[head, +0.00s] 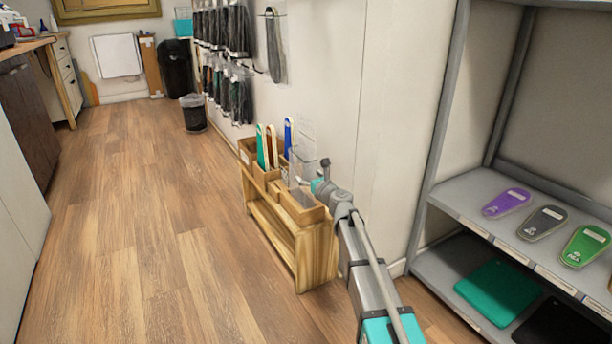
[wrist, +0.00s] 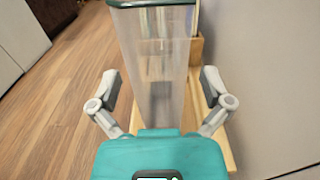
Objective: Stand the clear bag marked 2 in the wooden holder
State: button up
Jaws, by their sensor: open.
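A clear bag (wrist: 158,70) with a dark edge at its top is between my gripper's fingers (wrist: 161,82) in the wrist view. The fingers are spread, with a gap on each side of it. In the head view the clear bag (head: 301,163) looks upright at the near part of the wooden holder (head: 316,252). My gripper (head: 323,172) is right beside it, above the holder. The number on the bag cannot be read, and its lower end is hidden. The holder also shows in the wrist view (wrist: 197,48).
Green, red and blue insoles (head: 262,147) stand in the holder's far compartments. A wall rack of packed insoles (head: 235,90) hangs behind. A grey shelf (head: 470,195) with purple, grey and green insoles stands at the right. The wooden floor (head: 150,230) is clear at the left.

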jog(key=v, duration=1)
jog(key=shift+s, duration=0.1)
dwell(0.8)
jog(key=s+d+n+g+h+p, duration=0.1)
jog(key=s+d+n+g+p, duration=0.2)
jog(key=s+n+g+p, duration=1.1)
jog(key=s+d+r+n+g+h+p, duration=0.1)
jog(key=s+d+n+h+p, duration=0.65)
jog(key=s+d+n, duration=0.75)
notch_tip(320, 180, up, 38)
jog(key=h+p, duration=0.1)
jog(key=p, duration=3.5)
jog(key=shift+d, duration=0.2)
jog(key=shift+h, duration=0.25)
